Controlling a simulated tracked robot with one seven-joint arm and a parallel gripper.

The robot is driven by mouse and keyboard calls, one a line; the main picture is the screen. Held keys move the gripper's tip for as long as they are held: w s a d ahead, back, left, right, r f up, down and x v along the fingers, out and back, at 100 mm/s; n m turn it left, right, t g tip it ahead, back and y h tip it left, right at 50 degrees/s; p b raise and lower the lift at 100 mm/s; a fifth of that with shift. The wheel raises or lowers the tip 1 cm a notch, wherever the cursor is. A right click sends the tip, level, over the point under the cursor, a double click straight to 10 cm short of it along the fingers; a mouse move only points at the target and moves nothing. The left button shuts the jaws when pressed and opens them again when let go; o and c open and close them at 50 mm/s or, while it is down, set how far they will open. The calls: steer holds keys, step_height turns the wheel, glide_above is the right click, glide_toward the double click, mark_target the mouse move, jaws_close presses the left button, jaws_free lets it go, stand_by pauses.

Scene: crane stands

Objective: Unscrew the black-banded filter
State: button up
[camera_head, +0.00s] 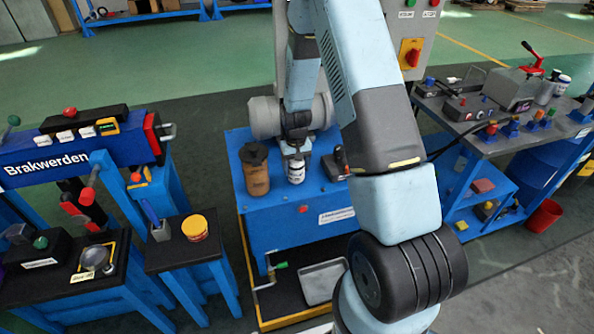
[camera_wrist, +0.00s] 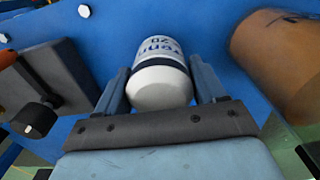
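The black-banded filter (camera_head: 296,171) is a white cylinder with a dark band and lettering, upright on the blue cabinet. In the wrist view the white filter (camera_wrist: 160,75) lies between the two fingers of my gripper (camera_wrist: 163,80), its rounded white end towards the palm. The fingers stand close along both sides of it. I cannot tell whether they touch it. In the head view my gripper (camera_head: 296,146) is directly above the filter, and its fingers are hardly visible there.
A brown canister (camera_head: 255,170) stands close left of the filter; it is at the right in the wrist view (camera_wrist: 275,65). A black-handled valve part (camera_head: 337,163) is close on the other side. The cabinet's blue front (camera_head: 290,225) drops to a yellow-edged tray. Benches stand at both sides.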

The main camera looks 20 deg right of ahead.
steer(key=c, duration=0.8)
steer(key=shift+r, duration=0.1)
steer(key=shift+c, duration=0.2)
steer(key=n, duration=0.5)
steer(key=n, duration=0.4)
steer(key=shift+n, duration=0.7)
